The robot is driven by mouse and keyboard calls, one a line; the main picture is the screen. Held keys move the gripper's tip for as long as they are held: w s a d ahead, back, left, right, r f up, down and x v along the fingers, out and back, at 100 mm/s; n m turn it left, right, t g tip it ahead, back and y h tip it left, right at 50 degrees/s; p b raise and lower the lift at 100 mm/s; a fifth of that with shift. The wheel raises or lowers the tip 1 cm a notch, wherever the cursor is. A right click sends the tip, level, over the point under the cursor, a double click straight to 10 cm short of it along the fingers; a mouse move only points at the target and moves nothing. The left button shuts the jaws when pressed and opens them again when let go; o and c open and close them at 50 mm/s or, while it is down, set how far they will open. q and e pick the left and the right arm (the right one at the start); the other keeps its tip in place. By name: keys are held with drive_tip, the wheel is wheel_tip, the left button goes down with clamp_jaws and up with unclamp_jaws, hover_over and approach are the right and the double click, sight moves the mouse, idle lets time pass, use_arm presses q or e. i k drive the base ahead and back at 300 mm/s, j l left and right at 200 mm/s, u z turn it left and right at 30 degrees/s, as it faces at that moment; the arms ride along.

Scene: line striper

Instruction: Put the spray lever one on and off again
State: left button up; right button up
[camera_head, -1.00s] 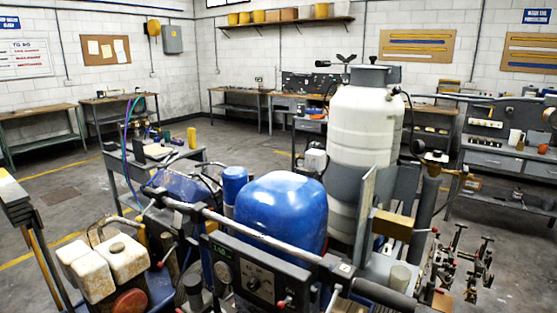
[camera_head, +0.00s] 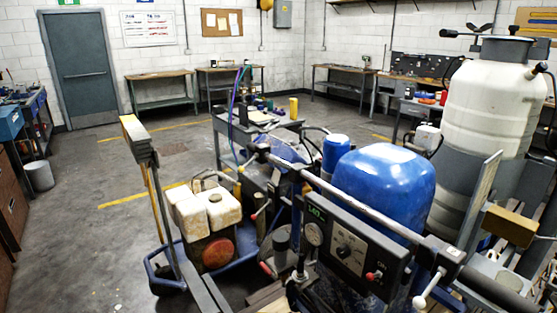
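The line striper fills the lower right of the head view, with its blue rounded cover (camera_head: 385,190) and a black control panel (camera_head: 345,245) carrying a small display, a gauge and a dial. A grey handlebar (camera_head: 350,205) runs across above the panel, with a black grip at its right end. A red-tipped lever (camera_head: 374,276) stands at the panel's right side, and a white-knobbed lever (camera_head: 422,298) is below the bar's right part. Another small red tip (camera_head: 266,268) shows left of the panel. I cannot tell which is spray lever one. Neither gripper is in view.
A large white tank (camera_head: 490,105) stands at the right. Dirty white canisters (camera_head: 205,212) sit on the machine's left part, beside an upright post (camera_head: 140,140). A cart (camera_head: 225,135) with tools is behind. The floor at left is open, toward a grey door (camera_head: 82,70).

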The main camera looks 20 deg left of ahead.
sight(241, 169)
drive_tip(key=i+j+u, duration=0.1)
drive_tip(key=j, duration=0.3)
drive_tip(key=i+j, duration=0.2)
drive_tip(key=j, duration=0.2)
drive_tip(key=i+j+u, duration=0.15)
drive_tip(key=j, duration=0.25)
drive_tip(key=i+j, duration=0.2)
drive_tip(key=j, duration=0.15)
drive_tip(key=i+j+u, duration=0.15)
drive_tip(key=j, duration=0.25)
